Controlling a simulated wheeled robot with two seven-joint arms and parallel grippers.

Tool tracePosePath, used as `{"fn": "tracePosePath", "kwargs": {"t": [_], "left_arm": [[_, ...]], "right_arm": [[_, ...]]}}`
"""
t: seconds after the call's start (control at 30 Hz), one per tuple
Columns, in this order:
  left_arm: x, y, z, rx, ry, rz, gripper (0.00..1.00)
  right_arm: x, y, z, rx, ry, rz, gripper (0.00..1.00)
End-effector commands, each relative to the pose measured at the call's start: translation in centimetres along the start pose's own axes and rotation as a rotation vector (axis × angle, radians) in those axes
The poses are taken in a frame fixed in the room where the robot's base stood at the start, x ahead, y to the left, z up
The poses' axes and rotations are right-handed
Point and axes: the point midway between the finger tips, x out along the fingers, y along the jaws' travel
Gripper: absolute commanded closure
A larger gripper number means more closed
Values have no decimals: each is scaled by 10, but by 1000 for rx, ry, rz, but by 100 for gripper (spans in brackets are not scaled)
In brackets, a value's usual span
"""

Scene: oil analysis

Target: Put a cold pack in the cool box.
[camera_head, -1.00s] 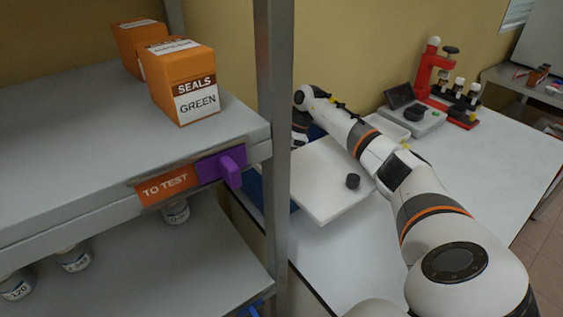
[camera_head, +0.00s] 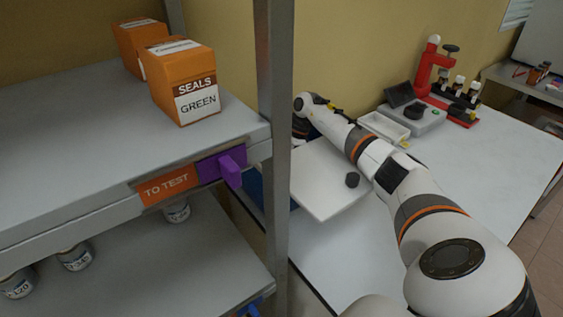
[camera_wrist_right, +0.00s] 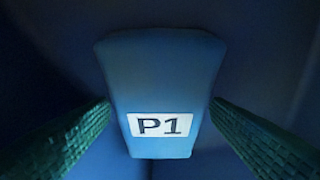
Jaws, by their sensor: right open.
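A blue cold pack (camera_wrist_right: 165,75) with a white "P1" label stands in a dark blue interior in the right wrist view. My right gripper (camera_wrist_right: 160,106) is open, with its green ribbed fingers on either side of the pack. Whether the fingers touch it cannot be told. In the head view my right arm reaches over the white table to the back left, and its gripper is hidden behind the shelf post. My left gripper is not in view.
A grey shelf (camera_head: 70,130) with orange seal boxes (camera_head: 183,85), a purple clip (camera_head: 230,168) and jars below fills the left. Its metal post (camera_head: 274,130) stands before the table. A white tray (camera_head: 384,127), a grey instrument (camera_head: 412,115) and a red stand (camera_head: 428,70) are at the back.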

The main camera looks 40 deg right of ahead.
Motion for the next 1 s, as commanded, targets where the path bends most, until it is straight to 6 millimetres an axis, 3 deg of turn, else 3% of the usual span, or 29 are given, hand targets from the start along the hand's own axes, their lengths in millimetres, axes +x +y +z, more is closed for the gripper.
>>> {"fn": "tracePosePath", "kwargs": {"t": [0.17,0.4,0.6,1.0], "left_arm": [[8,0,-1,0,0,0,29],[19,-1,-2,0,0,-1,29],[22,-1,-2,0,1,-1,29],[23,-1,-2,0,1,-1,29]], "right_arm": [[-27,1,1,-1,-1,5,29],[-80,1,1,-1,0,6,29],[-111,1,0,0,0,3,29],[-121,0,0,0,0,0,29]]}}
